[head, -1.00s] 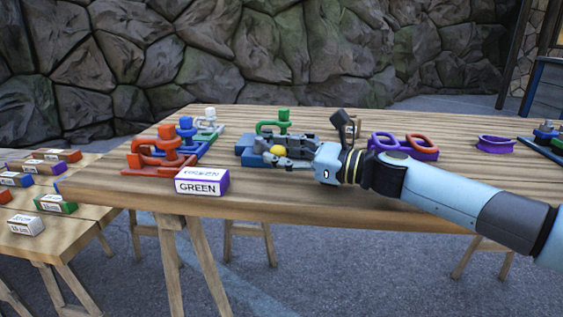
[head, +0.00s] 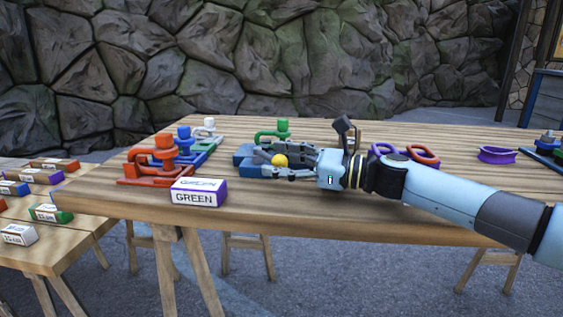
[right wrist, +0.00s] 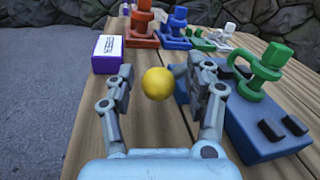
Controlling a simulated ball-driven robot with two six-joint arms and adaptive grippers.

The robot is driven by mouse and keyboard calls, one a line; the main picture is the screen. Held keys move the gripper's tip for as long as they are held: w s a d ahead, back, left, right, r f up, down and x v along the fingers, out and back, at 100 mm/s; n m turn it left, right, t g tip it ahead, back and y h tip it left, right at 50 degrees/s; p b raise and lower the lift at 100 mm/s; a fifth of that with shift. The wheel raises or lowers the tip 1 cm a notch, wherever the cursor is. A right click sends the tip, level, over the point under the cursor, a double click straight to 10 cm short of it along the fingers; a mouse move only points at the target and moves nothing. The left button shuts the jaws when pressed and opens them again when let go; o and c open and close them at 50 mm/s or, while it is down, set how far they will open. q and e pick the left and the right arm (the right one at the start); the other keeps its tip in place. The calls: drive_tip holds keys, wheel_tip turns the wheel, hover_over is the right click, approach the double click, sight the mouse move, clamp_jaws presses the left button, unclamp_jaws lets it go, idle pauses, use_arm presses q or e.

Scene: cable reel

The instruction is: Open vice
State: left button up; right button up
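The vice appears as a blue block (head: 246,158) on the wooden table in the head view, partly hidden by my right gripper. In the right wrist view its blue body (right wrist: 258,128) is at the right, with small black blocks on top. A yellow ball (head: 279,160) is at its near side; it also shows in the right wrist view (right wrist: 158,83), between my fingers. My right gripper (head: 291,164) is open around the ball, with a gap at the left finger. Whether the other finger touches the ball I cannot tell. My left gripper is not in view.
A green clamp (head: 283,130) stands at the blue block. Red (head: 163,160), blue and white clamps stand to the left. A box labelled GREEN (head: 198,192) is at the front edge. Purple and red rings (head: 422,154) lie to the right. A second table with labelled boxes is at left.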

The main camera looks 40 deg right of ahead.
drive_tip(key=shift+s+d, duration=0.1)
drive_tip(key=shift+d, duration=0.05)
wheel_tip(320, 180, up, 10)
drive_tip(key=shift+f, duration=0.1)
idle(0.4)
